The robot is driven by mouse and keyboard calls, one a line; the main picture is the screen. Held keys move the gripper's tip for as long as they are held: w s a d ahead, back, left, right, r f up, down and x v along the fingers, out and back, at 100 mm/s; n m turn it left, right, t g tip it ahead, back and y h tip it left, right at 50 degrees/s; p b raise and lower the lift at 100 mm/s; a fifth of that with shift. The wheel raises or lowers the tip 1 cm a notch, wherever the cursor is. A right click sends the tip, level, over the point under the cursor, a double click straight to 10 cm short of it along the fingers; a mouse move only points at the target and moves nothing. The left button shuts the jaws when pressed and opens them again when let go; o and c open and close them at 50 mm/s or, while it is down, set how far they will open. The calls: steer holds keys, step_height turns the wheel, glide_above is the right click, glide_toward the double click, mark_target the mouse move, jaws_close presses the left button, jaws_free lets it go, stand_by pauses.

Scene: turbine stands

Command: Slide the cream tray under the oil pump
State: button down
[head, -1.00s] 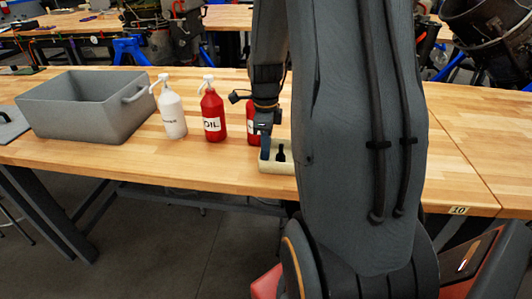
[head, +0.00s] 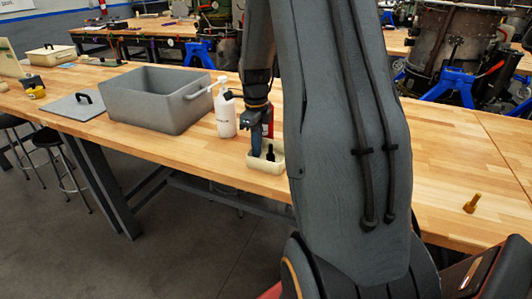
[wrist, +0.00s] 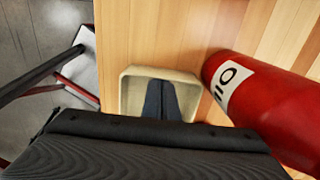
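The cream tray (head: 278,168) sits on the table near its front edge, just in front of a red bottle (head: 268,120) that is partly hidden by my arm. In the wrist view this bottle, the oil pump (wrist: 262,105), stands right beside the tray (wrist: 128,92) and its label reads OIL. I cannot tell whether they touch. My gripper (head: 256,152) points down into the tray. In the wrist view its two dark fingers (wrist: 160,88) lie together inside the tray walls, with nothing seen between them. A small dark shape shows inside the tray in the head view.
A white pump bottle (head: 225,117) stands left of the oil pump. A large grey bin (head: 155,105) and its flat lid (head: 75,108) lie further left. A brass-coloured bolt-like piece (head: 472,203) stands on the right. The table's front edge is close to the tray.

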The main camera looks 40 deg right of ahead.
steer(key=w+a, duration=0.1)
steer(key=w, duration=0.1)
steer(key=w+a, duration=0.1)
steer(key=w, duration=0.1)
steer(key=w+a, duration=0.1)
steer(key=w, duration=0.1)
steer(key=shift+a+b, duration=0.3)
steer(key=shift+b, duration=0.1)
steer(key=shift+s, duration=0.1)
step_height(320, 180, up, 10)
steer(key=p, duration=0.7)
steer(key=s+a+f+n+b, duration=0.2)
steer(key=s+a+n, duration=0.7)
steer(key=n, duration=0.6)
steer(key=s+a+f+n+t+b, duration=0.1)
steer(key=s+a+f+n+b, duration=0.1)
steer(key=s+a+n, duration=0.7)
steer(key=s+f+n, duration=0.1)
steer(key=s+n, duration=0.3)
steer(key=n, duration=0.1)
steer(key=shift+a+n+b, duration=0.35)
steer(key=shift+n, duration=0.05)
